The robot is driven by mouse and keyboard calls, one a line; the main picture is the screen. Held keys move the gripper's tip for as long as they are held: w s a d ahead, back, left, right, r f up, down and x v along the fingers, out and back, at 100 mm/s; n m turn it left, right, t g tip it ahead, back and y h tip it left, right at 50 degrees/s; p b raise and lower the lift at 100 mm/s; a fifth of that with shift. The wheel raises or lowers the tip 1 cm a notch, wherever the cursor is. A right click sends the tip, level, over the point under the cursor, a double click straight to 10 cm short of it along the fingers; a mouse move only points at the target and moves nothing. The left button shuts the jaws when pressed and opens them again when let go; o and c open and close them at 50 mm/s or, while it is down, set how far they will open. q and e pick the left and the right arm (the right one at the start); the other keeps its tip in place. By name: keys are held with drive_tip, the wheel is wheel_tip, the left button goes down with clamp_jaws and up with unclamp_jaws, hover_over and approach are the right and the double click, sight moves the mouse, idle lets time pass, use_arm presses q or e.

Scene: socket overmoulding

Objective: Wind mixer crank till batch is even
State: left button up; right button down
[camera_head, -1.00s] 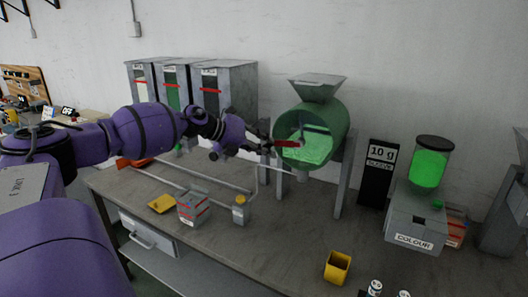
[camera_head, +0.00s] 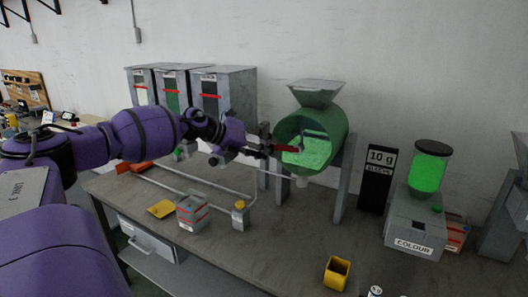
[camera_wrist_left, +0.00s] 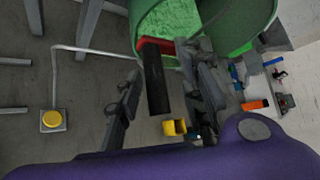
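The mixer is a green drum (camera_head: 336,130) with a grey hopper on top and speckled green granules (camera_head: 312,153) inside its open front. Its crank has a red arm (camera_head: 287,148) across the drum mouth, and in the left wrist view a black handle (camera_wrist_left: 157,85) sticks out from it. My left gripper (camera_head: 266,143) is at the handle. In the left wrist view its two fingers (camera_wrist_left: 160,90) stand on either side of the handle with gaps showing, so it looks open. My right gripper is out of view. Whether the granules are evenly coloured is too small to tell.
A colour doser (camera_head: 415,220) with a green jar and a black 10 g sign (camera_head: 376,178) stand to the right. A yellow cup (camera_head: 337,272) sits at the front. A pedestal with a yellow button (camera_head: 240,211), a small box (camera_head: 192,212) and grey bins (camera_head: 225,95) are to the left.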

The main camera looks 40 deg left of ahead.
use_arm(q)
drive_tip(key=shift+s+a+f, duration=0.1)
drive_tip(key=shift+s, duration=0.05)
drive_tip(key=shift+v, duration=0.85)
drive_tip(key=v, duration=1)
idle(0.8)
